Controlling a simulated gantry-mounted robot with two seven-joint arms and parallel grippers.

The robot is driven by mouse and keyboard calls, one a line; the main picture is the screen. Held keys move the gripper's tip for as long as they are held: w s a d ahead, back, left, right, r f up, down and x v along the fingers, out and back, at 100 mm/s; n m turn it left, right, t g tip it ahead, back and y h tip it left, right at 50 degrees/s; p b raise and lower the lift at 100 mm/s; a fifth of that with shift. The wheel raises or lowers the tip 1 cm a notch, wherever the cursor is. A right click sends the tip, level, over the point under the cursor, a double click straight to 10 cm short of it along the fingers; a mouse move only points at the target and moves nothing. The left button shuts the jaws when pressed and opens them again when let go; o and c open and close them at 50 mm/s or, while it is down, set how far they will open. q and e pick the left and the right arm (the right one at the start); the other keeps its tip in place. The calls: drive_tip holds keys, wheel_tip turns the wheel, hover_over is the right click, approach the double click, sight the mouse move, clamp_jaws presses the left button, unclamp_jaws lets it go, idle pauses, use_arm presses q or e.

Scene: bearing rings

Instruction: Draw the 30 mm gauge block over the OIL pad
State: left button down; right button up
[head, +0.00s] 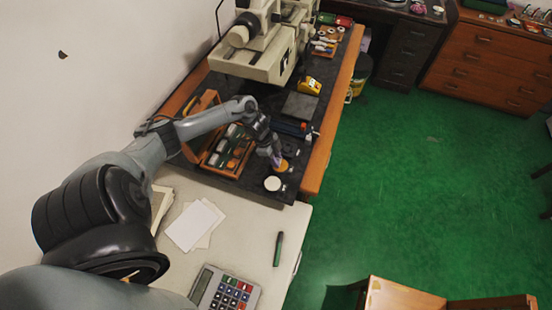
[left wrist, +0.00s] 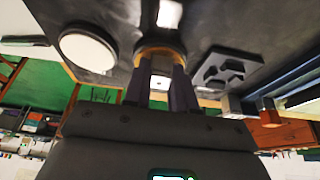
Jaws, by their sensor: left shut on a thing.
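My left gripper (head: 277,160) reaches down over the dark mat. It also shows in the left wrist view (left wrist: 158,85), shut on a small pale block (left wrist: 160,82) between its fingers, which I take for the gauge block; its size marking is not readable. The fingertips are at an orange-rimmed round pad (head: 283,167), partly hidden behind the fingers in the left wrist view (left wrist: 148,50). I cannot tell whether the block touches it. A white round pad (head: 272,184) lies beside it, also in the left wrist view (left wrist: 88,50). No OIL label is legible. My right gripper is not in view.
An open wooden case (head: 213,156) stands left of the gripper. A dark holder with hollows (left wrist: 228,68) is close by the pad. A grey plate (head: 299,106) and a large cream instrument (head: 262,58) are farther back. A calculator (head: 225,291) and papers (head: 194,225) lie in front.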

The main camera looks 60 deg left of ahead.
use_arm(q)
drive_tip(key=shift+w+d, duration=0.1)
idle(0.3)
drive_tip(key=shift+w+d, duration=0.1)
drive_tip(key=shift+w, duration=0.05)
drive_tip(key=shift+w+d, duration=0.5)
drive_tip(key=shift+d, duration=0.1)
drive_tip(key=shift+s+a, duration=0.1)
drive_tip(key=shift+s, duration=0.05)
drive_tip(key=shift+s+a+p, duration=0.4)
drive_tip(key=shift+s+a, duration=0.2)
drive_tip(key=shift+a, duration=0.1)
idle(0.7)
drive_tip(key=shift+w+d, duration=0.4)
